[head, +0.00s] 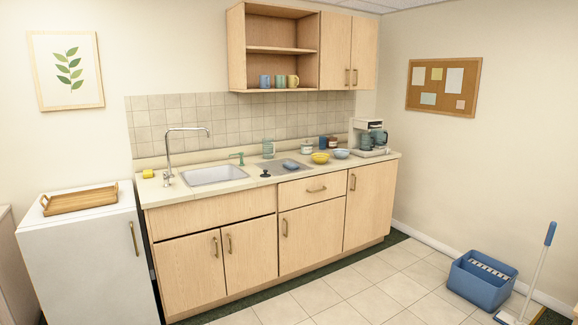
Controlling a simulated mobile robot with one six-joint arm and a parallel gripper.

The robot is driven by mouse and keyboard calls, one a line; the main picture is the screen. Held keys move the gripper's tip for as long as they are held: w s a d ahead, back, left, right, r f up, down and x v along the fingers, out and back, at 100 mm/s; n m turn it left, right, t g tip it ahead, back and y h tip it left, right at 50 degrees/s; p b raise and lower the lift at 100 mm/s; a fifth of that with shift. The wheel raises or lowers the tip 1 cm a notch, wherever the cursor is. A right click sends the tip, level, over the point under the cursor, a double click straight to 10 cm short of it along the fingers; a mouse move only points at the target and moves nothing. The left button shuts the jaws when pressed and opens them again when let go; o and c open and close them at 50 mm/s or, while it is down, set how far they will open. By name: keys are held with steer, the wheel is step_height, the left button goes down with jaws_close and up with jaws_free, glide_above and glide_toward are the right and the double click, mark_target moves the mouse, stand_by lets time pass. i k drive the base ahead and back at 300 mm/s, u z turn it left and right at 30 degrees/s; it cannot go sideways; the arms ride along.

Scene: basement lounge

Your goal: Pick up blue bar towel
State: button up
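A small blue item (291,163) lies on a grey mat or tray (270,167) on the counter (235,183), right of the sink. It looks like a low, rounded blue bundle and may be the blue bar towel, but it is too small to tell for sure. My gripper is not in view.
Around the blue item are a yellow bowl (320,157), a light blue bowl (341,154), a black knobbed object (265,173) and a glass jar (268,148). A coffee maker (368,138) stands at the right end. A blue bucket (482,281) and a mop (538,270) stand on the floor at right. The tiled floor before the cabinets is clear.

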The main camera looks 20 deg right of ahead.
mark_target(290, 165)
steer(key=i, duration=1.65)
steer(key=u, duration=0.35)
steer(key=i, duration=1.4)
steer(key=u, duration=0.15)
